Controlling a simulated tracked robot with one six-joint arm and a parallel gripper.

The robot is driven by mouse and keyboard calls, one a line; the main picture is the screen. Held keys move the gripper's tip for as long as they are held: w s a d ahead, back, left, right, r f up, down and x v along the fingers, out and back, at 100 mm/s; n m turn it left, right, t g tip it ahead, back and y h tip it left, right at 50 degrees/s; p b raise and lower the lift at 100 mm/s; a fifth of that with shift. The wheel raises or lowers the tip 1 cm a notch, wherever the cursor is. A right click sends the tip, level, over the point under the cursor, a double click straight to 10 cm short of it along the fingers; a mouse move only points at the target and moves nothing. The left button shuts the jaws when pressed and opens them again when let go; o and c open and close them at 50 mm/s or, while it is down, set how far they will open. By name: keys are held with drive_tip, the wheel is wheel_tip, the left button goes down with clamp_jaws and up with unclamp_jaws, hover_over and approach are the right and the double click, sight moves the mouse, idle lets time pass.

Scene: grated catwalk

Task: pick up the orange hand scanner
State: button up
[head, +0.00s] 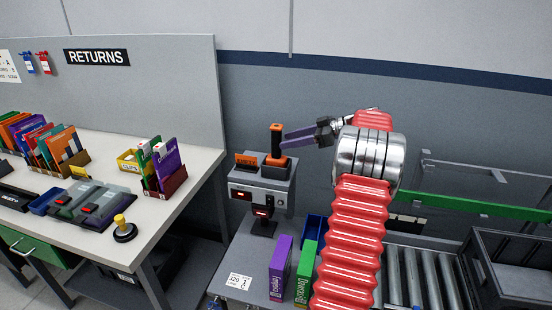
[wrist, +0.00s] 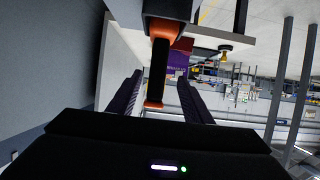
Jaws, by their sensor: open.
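The orange hand scanner (head: 276,142) stands upright on top of a grey boxy unit (head: 262,192), its black handle between an orange top and a wider orange base. My gripper (head: 286,141) reaches in from the right at handle height, its dark fingers level and open. In the wrist view the scanner's black handle (wrist: 159,70) lies between the two spread fingers of my gripper (wrist: 160,80), with a gap on each side. I see no finger touching it. The far finger is partly hidden in the head view.
Below stand a purple box (head: 280,267) and a green box (head: 305,272). The returns desk (head: 187,200) is at left. A roller conveyor (head: 428,278) and dark crate (head: 510,270) are at right.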

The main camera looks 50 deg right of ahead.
sight(280, 158)
drive_tip(key=shift+x, duration=2.15)
drive_tip(key=shift+x, duration=2.6)
drive_tip(key=shift+d+f, duration=0.15)
clamp_jaws()
